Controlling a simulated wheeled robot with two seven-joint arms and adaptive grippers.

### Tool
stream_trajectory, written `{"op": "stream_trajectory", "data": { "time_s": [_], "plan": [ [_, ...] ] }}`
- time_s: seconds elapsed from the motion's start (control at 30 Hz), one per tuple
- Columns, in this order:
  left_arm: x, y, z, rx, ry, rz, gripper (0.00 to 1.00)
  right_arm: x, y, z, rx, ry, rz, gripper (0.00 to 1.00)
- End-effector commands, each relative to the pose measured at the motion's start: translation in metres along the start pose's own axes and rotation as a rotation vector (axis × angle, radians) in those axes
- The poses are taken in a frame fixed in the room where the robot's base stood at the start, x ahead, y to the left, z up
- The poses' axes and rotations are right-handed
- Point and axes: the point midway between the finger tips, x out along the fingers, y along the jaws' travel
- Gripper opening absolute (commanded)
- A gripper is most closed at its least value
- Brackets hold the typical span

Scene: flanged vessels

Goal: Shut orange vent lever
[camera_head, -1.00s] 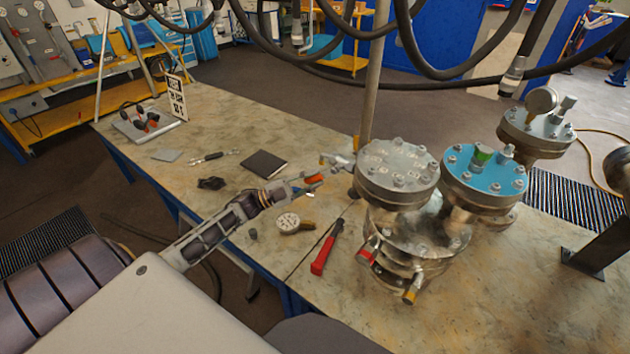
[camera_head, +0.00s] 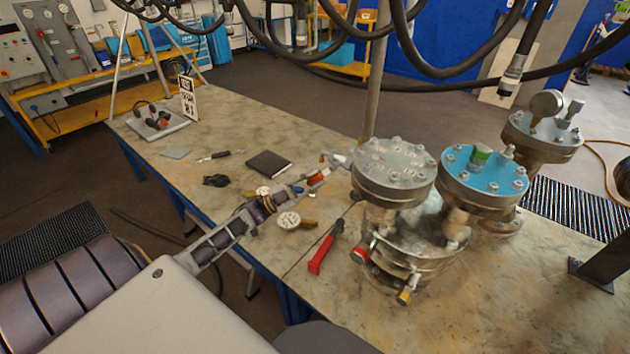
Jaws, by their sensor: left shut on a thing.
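The orange vent lever (camera_head: 316,177) is a small orange piece on the left side of the nearest grey-lidded vessel (camera_head: 395,172), by a short metal fitting (camera_head: 336,160). My left gripper (camera_head: 313,182) reaches in from the lower left, and its fingertips are shut on the orange lever. The fingers hide part of the lever, so its exact angle is hard to tell. My right gripper is not in view.
A blue-lidded vessel (camera_head: 484,176) and one with a gauge (camera_head: 543,128) stand to the right. Black hoses (camera_head: 345,80) hang above.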

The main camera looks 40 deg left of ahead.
Motion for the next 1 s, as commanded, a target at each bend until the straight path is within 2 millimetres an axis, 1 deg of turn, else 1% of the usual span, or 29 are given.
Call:
{"op": "stream_trajectory", "data": {
  "time_s": [0.03,0.13,0.33,0.47,0.73,1.0],
  "plan": [
    [-0.001,0.003,0.001,-0.012,0.001,-0.010,0.00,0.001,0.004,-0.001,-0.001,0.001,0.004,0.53],
    [0.000,0.007,0.002,-0.039,0.009,-0.037,0.00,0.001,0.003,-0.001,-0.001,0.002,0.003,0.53],
    [0.003,0.018,0.002,-0.135,0.036,-0.131,0.00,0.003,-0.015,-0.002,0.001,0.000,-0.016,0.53],
    [0.005,0.026,0.002,-0.211,0.057,-0.208,0.00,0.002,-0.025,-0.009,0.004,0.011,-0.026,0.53],
    [0.012,0.041,-0.002,-0.356,0.097,-0.353,0.00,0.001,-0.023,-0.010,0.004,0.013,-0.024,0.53],
    [0.018,0.050,-0.004,-0.452,0.123,-0.447,0.00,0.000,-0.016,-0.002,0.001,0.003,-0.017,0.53]
  ]
}}
